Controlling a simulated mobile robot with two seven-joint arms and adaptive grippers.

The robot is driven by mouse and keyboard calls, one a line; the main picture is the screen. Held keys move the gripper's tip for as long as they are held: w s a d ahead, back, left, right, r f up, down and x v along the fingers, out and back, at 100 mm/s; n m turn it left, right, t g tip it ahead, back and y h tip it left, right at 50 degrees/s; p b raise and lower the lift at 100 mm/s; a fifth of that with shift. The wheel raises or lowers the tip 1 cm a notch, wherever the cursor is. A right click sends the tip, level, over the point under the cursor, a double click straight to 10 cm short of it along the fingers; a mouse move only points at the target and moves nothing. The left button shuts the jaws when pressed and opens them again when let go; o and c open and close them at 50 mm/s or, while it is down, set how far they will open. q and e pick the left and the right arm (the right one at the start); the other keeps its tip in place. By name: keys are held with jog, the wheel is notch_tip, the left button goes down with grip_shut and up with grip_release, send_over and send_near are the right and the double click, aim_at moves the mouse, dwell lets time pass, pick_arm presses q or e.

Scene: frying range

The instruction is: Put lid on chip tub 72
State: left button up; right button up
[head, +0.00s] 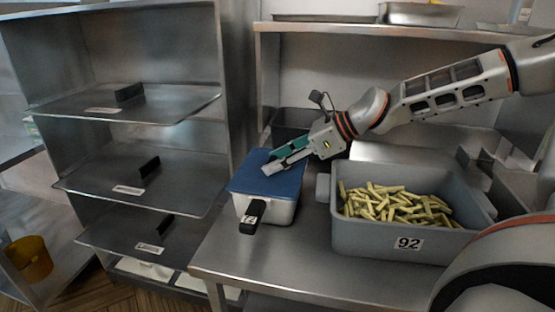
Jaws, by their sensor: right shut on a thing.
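Chip tub 72 (277,213) is a white tub with a black handle (253,217) bearing the label 72. It stands upright at the left front of the steel table. A blue lid (258,187) lies flat over its top and covers the opening. I cannot tell whether the lid is pressed fully down all round. My right gripper (273,167) reaches in from the right and is shut on the lid near its middle. The fingers hide the part they grip. My left gripper is not in view.
A large grey tub 92 (368,240) full of chips (390,204) stands to the right. A dark container (290,118) is behind the lidded tub. A shelf (400,32) with trays hangs above. Steel racks (150,106) stand left. The table front (265,262) is clear.

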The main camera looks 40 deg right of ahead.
jog(key=o, duration=1.3)
jog(key=shift+f, duration=0.1)
jog(key=shift+c, duration=0.2)
jog(key=shift+s+d+r, duration=0.4)
jog(key=shift+r, duration=0.1)
jog(key=v, duration=1)
jog(key=shift+s+r, duration=0.15)
jog(key=shift+s, duration=0.1)
jog(key=shift+d, duration=0.15)
